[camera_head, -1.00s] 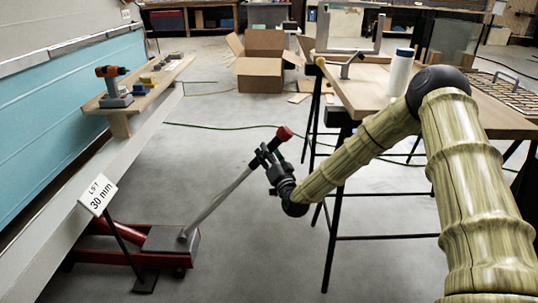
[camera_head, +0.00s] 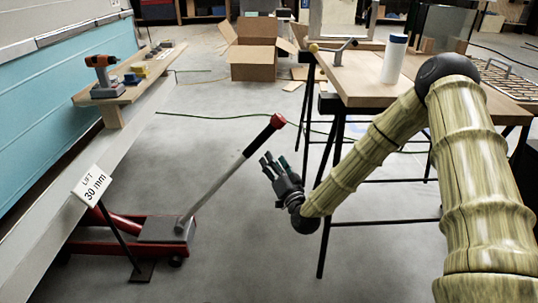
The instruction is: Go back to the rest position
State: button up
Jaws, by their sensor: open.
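My gripper (camera_head: 270,164) is open and empty over the grey floor, in the middle of the picture. Its fingers point up and to the left. The handle leans up to the right from the red and grey floor jack (camera_head: 165,229), which stands partly under the camper's edge at the lower left. My arm reaches in from the right.
A sign (camera_head: 92,185) reading "LIFT 30 mm" stands before the jack. A wooden workbench (camera_head: 357,85) on black trestle legs stands right of my gripper, holding a white bottle (camera_head: 394,58). A cardboard box (camera_head: 253,64) lies behind. An orange drill (camera_head: 104,75) sits on the left ledge.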

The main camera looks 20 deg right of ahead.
jog(key=shift+v, duration=0.75)
jog(key=s+a+f+n+g, duration=0.2)
jog(key=s+a+f+g, duration=0.25)
jog(key=s+f, duration=0.6)
jog(key=s+a+f+n+g, duration=0.25)
jog(key=s+f+g, duration=0.4)
jog(key=f, duration=0.75)
jog(key=s+d+f+g+h, duration=0.1)
jog(key=s+d+f+g, duration=0.15)
jog(key=s, duration=0.85)
jog(key=s+d+f+n+g+h, duration=0.1)
jog(key=s+f+g, duration=0.3)
jog(key=s, duration=0.6)
jog(key=s+d+f+g+h, duration=0.1)
jog(key=s+d+f+g, duration=0.15)
jog(key=s, duration=0.85)
notch_tip(320, 180, up, 34)
jog(key=p, duration=3.4)
jog(key=shift+w+a, duration=0.45)
